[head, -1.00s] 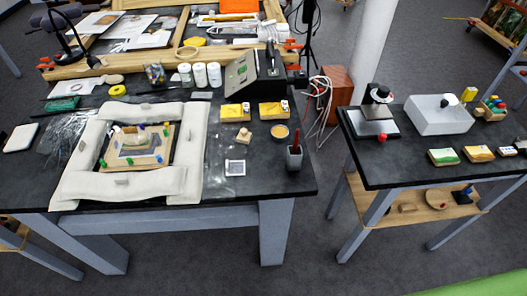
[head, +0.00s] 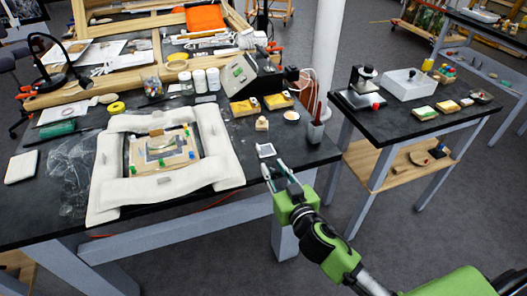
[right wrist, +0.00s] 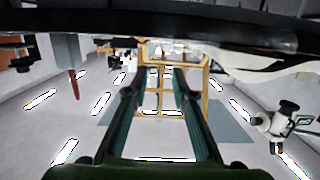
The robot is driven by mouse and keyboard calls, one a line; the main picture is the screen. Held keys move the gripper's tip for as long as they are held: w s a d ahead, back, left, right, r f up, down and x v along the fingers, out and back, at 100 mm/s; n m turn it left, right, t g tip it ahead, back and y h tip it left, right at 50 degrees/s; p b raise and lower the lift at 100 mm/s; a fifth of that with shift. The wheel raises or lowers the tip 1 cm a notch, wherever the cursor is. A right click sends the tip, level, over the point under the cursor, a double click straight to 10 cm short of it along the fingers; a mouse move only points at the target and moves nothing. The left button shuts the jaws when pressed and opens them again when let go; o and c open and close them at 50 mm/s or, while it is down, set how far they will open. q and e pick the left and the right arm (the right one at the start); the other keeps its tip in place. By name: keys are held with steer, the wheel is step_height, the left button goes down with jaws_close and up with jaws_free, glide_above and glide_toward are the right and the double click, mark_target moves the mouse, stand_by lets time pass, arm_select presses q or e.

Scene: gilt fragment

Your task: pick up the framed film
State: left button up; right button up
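The framed film (head: 265,150) is a small flat square with a white border and a grey middle. It lies on the dark table near the front right edge in the head view. My right gripper (head: 274,168) is just in front of it at the table's edge, fingers apart and empty, not touching it as far as I can tell. In the right wrist view the two fingers (right wrist: 153,82) are spread with nothing between them but distant background. I cannot make out the film in that view. My left gripper is not in view.
A grey pot with a red-handled tool (head: 316,130) stands right of the film. A small wooden block (head: 262,124) and a small round dish (head: 291,116) lie behind it. A padded white surround (head: 225,150) is to its left. The table edge (head: 222,193) is close in front.

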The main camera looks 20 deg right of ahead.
glide_toward(258, 147)
steer(key=w+p, duration=0.1)
steer(key=w, duration=0.2)
steer(key=shift+w+r, duration=0.1)
steer(key=shift+w, duration=0.3)
steer(key=shift+w+a+f, duration=0.1)
steer(key=shift+w+f, duration=0.2)
steer(key=shift+w, duration=0.7)
steer(key=shift+w+f, duration=0.3)
steer(key=shift+w, duration=0.75)
steer(key=shift+w+a+f, duration=0.1)
steer(key=shift+w+f, duration=0.2)
steer(key=shift+w, duration=0.7)
jaws_close()
